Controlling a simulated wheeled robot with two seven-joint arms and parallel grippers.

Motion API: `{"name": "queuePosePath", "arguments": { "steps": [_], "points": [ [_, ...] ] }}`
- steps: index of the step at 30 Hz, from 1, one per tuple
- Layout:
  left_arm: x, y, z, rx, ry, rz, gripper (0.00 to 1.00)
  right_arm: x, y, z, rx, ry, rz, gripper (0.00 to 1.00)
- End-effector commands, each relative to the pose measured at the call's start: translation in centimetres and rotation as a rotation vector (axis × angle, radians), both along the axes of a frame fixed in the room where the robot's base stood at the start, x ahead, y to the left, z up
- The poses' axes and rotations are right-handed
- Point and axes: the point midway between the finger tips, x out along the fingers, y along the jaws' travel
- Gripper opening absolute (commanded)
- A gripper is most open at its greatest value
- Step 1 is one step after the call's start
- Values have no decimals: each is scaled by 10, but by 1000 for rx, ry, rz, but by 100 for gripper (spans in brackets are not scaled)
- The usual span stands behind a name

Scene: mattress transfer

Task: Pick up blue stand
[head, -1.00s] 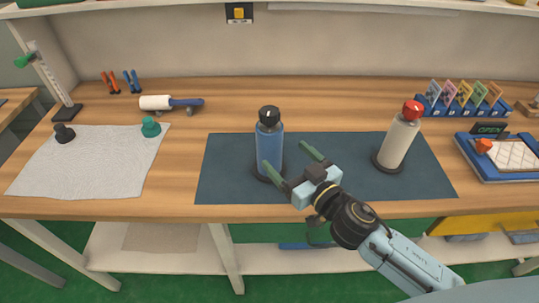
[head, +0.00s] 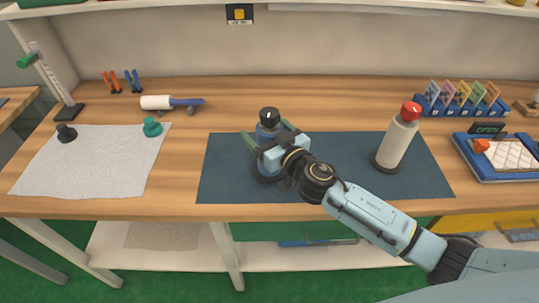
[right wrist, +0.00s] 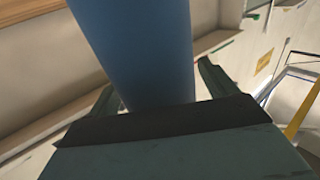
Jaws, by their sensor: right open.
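The blue stand (head: 268,132) is a blue cylinder with a black knob on top and a dark round base. It stands upright on the dark mat (head: 340,150), left of the mat's middle. My right gripper (head: 265,137) is open around it, one finger on each side; the gripper's body hides much of the cylinder. In the right wrist view the blue cylinder (right wrist: 140,50) rises between the two green fingers, close to the palm. Whether the fingers touch it cannot be told. My left gripper is not in view.
A cream stand (head: 397,140) with a red knob stands on the mat's right side. A white cloth (head: 95,165) with two small knobs lies at left. A lint roller (head: 172,103) lies behind. A blue tray (head: 497,160) and card rack (head: 460,105) are at right.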

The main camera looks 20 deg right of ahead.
Motion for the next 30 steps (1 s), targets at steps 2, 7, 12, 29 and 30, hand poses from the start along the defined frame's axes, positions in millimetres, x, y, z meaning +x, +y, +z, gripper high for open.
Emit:
{"name": "queuePosePath", "arguments": {
  "steps": [2,7,12,29,30],
  "points": [
    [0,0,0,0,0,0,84,1,1,0,0,0,1,84],
    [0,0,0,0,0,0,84,1,1,0,1,0,1,82],
    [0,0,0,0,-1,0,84,0,1,0,1,0,1,60],
    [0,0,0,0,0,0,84,1,1,3,2,-7,1,0],
    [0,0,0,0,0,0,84,1,1,3,2,-7,1,0]
  ]
}}
